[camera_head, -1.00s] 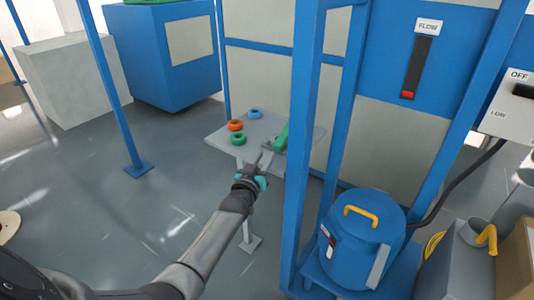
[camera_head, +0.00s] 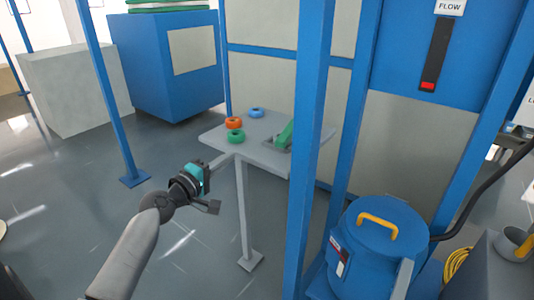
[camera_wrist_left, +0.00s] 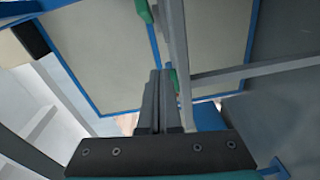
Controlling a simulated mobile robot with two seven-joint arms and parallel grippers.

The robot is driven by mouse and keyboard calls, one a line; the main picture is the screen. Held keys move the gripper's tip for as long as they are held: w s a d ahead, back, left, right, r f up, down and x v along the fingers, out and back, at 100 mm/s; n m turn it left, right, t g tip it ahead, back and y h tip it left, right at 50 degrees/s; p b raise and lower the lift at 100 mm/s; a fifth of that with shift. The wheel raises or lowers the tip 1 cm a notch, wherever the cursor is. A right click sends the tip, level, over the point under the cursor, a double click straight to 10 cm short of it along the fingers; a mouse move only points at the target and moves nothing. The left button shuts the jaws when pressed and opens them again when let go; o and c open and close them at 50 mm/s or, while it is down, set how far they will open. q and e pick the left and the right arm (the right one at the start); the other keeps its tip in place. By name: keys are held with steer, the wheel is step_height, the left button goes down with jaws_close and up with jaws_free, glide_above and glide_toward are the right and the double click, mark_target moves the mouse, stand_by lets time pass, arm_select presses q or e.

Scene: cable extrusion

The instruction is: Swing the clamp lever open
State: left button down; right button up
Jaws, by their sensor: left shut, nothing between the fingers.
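The clamp's green lever (camera_head: 285,133) stands tilted up from a grey base on the right part of a small grey table (camera_head: 213,137), partly behind a blue post. My left gripper (camera_head: 219,161) is to the left of the clamp, by the table's front left corner, apart from the lever. In the left wrist view its fingers (camera_wrist_left: 158,100) are shut with nothing between them. Green parts show beyond the fingers there, but I cannot tell whether they are the lever. My right gripper is not in view.
A blue ring (camera_head: 256,113), an orange ring (camera_head: 234,123) and a green ring (camera_head: 236,136) lie on the table's left part. A blue post (camera_head: 308,150) rises just right of the clamp. A blue drum (camera_head: 375,235) stands at lower right.

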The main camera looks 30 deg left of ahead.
mark_target(266, 157)
arm_select(q)
steer(key=shift+n+h, duration=0.3)
steer(key=shift+h, duration=0.3)
steer(key=w+b, duration=0.1)
steer(key=w, duration=0.2)
steer(key=w+d+b, duration=0.1)
steer(key=w, duration=0.2)
steer(key=w+r+b, duration=0.1)
steer(key=w, duration=0.2)
steer(key=shift+w+d, duration=0.2)
steer(key=shift+d, duration=0.05)
steer(key=shift+w+d+p, duration=0.15)
steer(key=shift+d+p, duration=0.15)
steer(key=shift+d, duration=0.9)
steer(key=shift+w+d, duration=0.1)
steer(key=shift+d, duration=0.7)
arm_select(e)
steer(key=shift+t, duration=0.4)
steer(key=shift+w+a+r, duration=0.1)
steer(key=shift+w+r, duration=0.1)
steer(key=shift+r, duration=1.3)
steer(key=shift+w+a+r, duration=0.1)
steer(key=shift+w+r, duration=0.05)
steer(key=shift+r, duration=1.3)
arm_select(q)
steer(key=shift+p, duration=0.3)
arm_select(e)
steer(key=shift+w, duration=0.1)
